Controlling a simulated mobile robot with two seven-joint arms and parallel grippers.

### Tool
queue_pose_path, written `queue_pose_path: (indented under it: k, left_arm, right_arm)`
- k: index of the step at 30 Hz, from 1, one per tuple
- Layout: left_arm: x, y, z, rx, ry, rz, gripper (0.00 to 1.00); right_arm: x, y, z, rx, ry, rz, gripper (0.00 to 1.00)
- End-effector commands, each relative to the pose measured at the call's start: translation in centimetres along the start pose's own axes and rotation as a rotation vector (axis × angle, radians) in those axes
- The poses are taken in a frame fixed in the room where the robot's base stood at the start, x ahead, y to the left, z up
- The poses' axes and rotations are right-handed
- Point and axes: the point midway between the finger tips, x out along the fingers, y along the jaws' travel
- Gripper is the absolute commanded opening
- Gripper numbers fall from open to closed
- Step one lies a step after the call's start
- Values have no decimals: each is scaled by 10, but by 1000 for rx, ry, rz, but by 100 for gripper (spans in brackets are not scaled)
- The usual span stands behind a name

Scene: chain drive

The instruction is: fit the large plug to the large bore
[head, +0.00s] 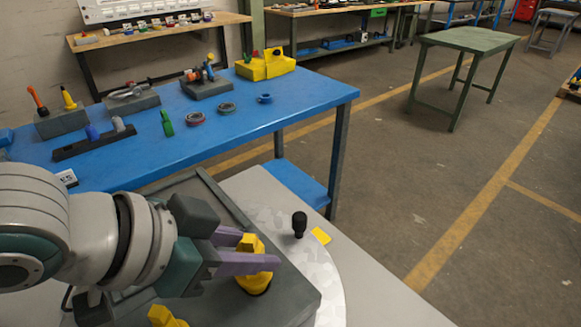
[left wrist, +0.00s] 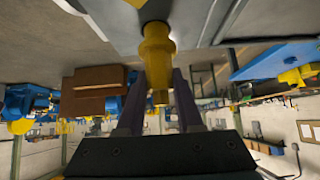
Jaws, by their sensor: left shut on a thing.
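A yellow stepped plug (head: 254,283) stands upright at the right part of a dark grey block (head: 300,298), with a dark ring around its foot. My left gripper (head: 259,252) has its purple fingers shut on the upper part of this plug. In the left wrist view the plug (left wrist: 157,48) runs between the fingers (left wrist: 158,98) to a grey surface at the top. The bore is hidden, so I cannot tell how deep the plug sits. A second yellow piece (head: 165,317) shows at the bottom edge, partly cut off. My right gripper is not in view.
A black knobbed piece (head: 299,225) and a yellow tag (head: 320,236) are on the pale round plate (head: 334,283) beside the block. Behind, a blue bench (head: 290,108) carries tools, rings and holders. Open floor lies to the right.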

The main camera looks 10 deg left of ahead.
Motion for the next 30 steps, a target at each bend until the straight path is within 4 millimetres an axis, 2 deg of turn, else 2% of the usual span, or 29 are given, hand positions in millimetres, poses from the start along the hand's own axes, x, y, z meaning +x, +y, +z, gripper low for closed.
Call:
queue_pose_path:
  k: [29,30]
  left_arm:
    - [18,1,18,0,1,1,0]
    - [18,1,17,0,2,1,37]
  right_arm:
    - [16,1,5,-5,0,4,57]
    - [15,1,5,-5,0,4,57]
